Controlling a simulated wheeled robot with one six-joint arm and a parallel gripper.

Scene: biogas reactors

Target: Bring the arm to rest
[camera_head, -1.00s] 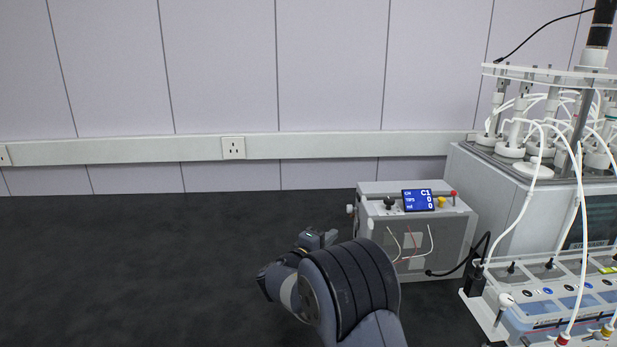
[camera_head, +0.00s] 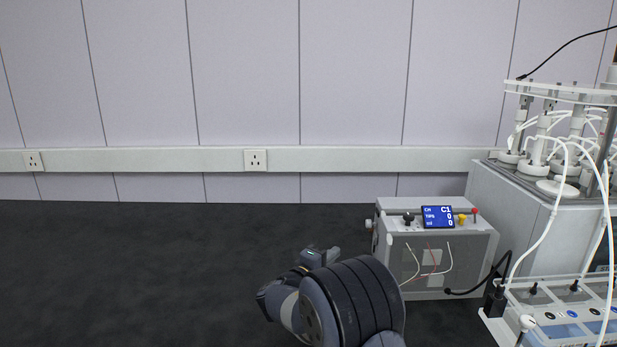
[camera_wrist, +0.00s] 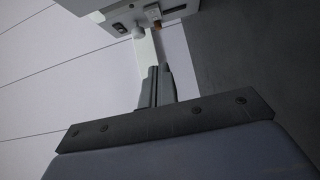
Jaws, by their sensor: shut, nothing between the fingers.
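My arm (camera_head: 345,305) is folded low in front of the dark bench at the lower middle of the head view. My gripper (camera_wrist: 157,85) shows in the wrist view, with its two fingers together and nothing between them. In the head view the fingers cannot be made out behind the arm. Beyond the fingertips in the wrist view is part of a light grey box (camera_wrist: 150,12), seen tilted. I cannot tell how far it is from the fingertips.
A grey control box (camera_head: 452,262) with a blue display (camera_head: 437,217) stands right of my arm. A reactor unit with white tubes (camera_head: 555,215) is at the far right. The dark surface (camera_head: 130,270) to the left is clear. A panelled wall with a socket (camera_head: 255,160) is behind.

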